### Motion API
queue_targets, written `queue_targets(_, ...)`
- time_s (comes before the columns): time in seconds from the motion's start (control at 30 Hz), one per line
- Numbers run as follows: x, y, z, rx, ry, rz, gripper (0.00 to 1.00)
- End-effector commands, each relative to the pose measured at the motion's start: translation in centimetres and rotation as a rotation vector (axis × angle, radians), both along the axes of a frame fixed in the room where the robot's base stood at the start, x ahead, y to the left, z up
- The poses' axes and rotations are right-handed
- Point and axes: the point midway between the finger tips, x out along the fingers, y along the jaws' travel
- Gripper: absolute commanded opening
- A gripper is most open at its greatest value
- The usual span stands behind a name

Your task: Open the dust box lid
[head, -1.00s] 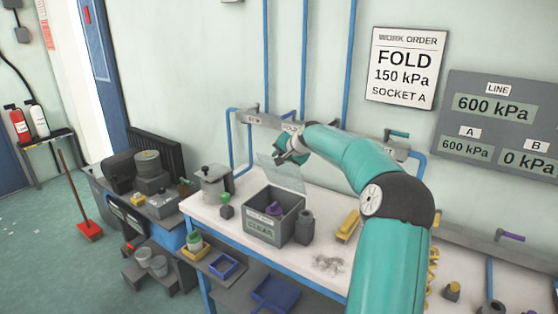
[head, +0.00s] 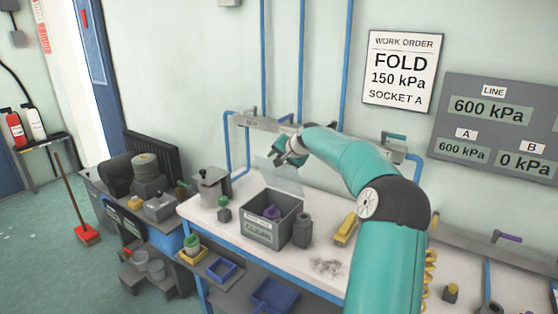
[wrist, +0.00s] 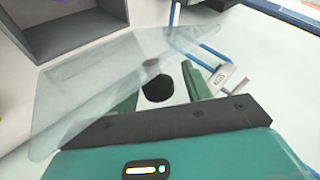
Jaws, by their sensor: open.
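The dust box (head: 262,234) is a grey open-topped bin on the white bench, with a green label on its front. Its clear lid (head: 284,180) stands raised, tilted up along the box's back edge. A purple thing (head: 271,212) lies inside the box. My gripper (head: 284,160) is open, at the upper part of the lid, behind and above the box. In the wrist view the lid (wrist: 95,90) slants across in front of my gripper (wrist: 158,85), and the box (wrist: 70,30) is at upper left. I cannot tell whether the fingers touch the lid.
A dark grey bottle (head: 302,231) stands close to the box's right side. A yellow block (head: 345,229) and pale scraps (head: 328,266) lie to the right. Pipes and valves run along the wall behind.

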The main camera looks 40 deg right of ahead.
Motion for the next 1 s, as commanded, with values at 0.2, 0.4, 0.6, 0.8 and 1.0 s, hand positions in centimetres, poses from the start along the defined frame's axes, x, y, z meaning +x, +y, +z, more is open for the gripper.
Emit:
queue_targets(0.2, -2.7, 0.0, 2.4, -0.005, -0.001, -0.004, 0.48)
queue_targets(0.4, -6.1, 0.1, 5.3, -0.003, -0.001, -0.004, 0.48)
queue_targets(0.6, -9.0, 0.3, 7.7, -0.004, 0.000, -0.003, 0.48)
queue_targets(0.8, -10.2, 0.5, 8.7, -0.001, 0.000, 0.000, 0.48)
queue_targets(1.0, -10.3, 0.5, 8.7, 0.000, 0.000, 0.000, 0.48)
